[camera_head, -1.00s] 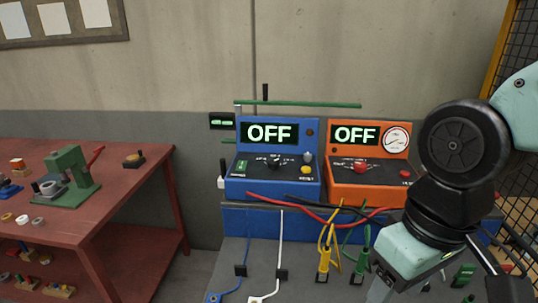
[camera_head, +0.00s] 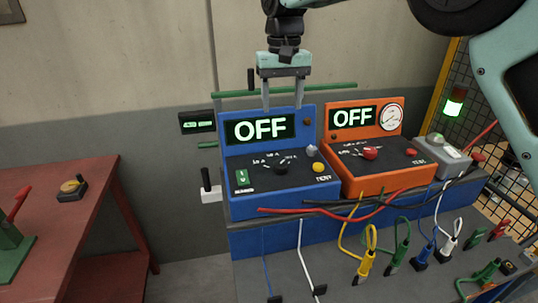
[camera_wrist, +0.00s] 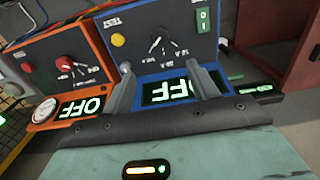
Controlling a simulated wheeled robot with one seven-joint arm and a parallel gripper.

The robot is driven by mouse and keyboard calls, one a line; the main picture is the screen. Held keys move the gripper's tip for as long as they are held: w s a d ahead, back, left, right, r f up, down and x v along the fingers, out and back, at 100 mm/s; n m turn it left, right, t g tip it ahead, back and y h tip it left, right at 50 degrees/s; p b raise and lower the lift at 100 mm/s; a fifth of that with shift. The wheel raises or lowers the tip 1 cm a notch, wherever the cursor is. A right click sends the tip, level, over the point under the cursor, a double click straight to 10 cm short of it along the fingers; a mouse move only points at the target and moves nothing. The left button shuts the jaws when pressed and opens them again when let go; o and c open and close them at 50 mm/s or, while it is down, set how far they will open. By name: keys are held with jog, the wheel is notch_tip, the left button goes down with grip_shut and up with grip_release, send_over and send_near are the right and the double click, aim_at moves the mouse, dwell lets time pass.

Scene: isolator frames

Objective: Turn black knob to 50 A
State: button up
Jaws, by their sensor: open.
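The black knob (camera_head: 281,169) sits on the sloped panel of the blue box (camera_head: 240,207), with a ring of marks around it. It also shows in the wrist view (camera_wrist: 155,43), upside down, beyond my fingertips. The blue box's display (camera_head: 260,129) reads OFF. My gripper (camera_head: 283,106) is open and empty, pointing down above the blue box near the top of its display. In the wrist view my two fingers (camera_wrist: 162,75) stand apart in front of the display. Nothing is between them and they are clear of the knob.
A yellow button (camera_head: 319,167) and a grey knob (camera_head: 312,150) are right of the black knob; a green switch (camera_head: 242,178) is left. An orange box (camera_head: 378,185) with a red knob (camera_head: 369,153) stands alongside. Cables (camera_head: 365,208) lie in front. A green bar (camera_head: 340,88) runs behind.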

aim_at(281, 163)
notch_tip(281, 163, down, 17)
jog(key=p, duration=0.4)
jog(key=shift+f, duration=0.1)
jog(key=c, duration=1)
